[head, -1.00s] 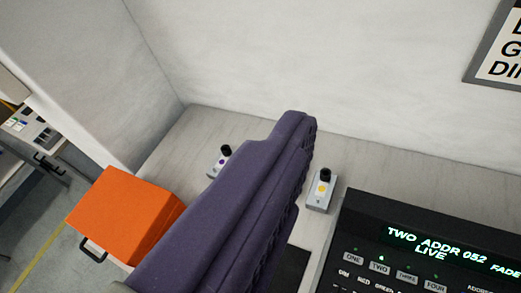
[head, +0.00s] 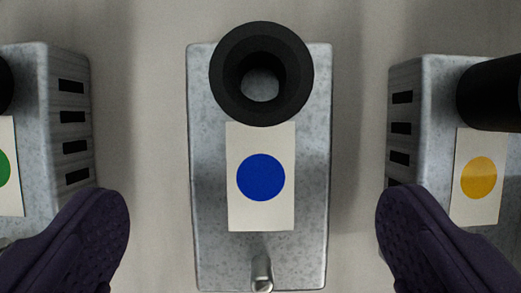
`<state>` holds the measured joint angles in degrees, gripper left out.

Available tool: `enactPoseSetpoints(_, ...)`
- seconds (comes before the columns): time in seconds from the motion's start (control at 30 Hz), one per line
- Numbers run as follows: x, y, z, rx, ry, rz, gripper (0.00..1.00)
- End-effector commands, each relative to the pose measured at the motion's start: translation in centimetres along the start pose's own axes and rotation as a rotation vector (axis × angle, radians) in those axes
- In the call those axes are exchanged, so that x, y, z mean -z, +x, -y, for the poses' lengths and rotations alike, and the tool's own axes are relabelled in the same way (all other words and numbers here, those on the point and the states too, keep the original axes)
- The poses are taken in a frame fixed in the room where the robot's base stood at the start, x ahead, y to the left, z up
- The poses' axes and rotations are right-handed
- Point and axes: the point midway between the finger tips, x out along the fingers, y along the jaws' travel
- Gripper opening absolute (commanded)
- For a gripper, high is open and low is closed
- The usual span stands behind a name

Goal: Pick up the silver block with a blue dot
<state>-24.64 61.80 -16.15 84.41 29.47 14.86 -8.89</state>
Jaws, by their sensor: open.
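The silver block with a blue dot (head: 210,200) stands in the middle of the head view. It is a speckled metal block with a black ring-shaped knob at its far end, a white label with the blue dot, and a small metal stub at its near end. My gripper (head: 252,225) is open, with one dark purple finger on each side of the block. Gaps show between both fingers and the block, and nothing is held.
A similar block with a green dot (head: 40,150) is at the left, and one with a yellow dot (head: 430,130) is at the right. My fingers overlap the near parts of both in the picture. Narrow strips of bare pale surface (head: 150,100) separate the blocks.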

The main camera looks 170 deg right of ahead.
Motion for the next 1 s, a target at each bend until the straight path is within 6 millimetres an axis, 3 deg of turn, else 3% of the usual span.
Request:
enactPoseSetpoints(0.2, -0.4, 3.7, -0.3, 0.0, 0.0, 0.0, 1.0)
enactPoseSetpoints(0.5, -0.3, 4.2, -0.3, 0.0, 0.0, -0.001, 1.0)
enactPoseSetpoints(0.57, -0.3, 4.2, -0.3, 0.0, 0.0, -0.001, 0.89)
enactPoseSetpoints(0.87, -0.3, 4.2, -0.3, 0.0, 0.0, 0.0, 0.2)
enactPoseSetpoints(0.9, -0.2, 4.2, -0.3, 0.0, 0.0, -0.002, 0.15)
enactPoseSetpoints(1.0, -0.2, 4.2, -0.3, 0.0, 0.0, -0.002, 0.15)
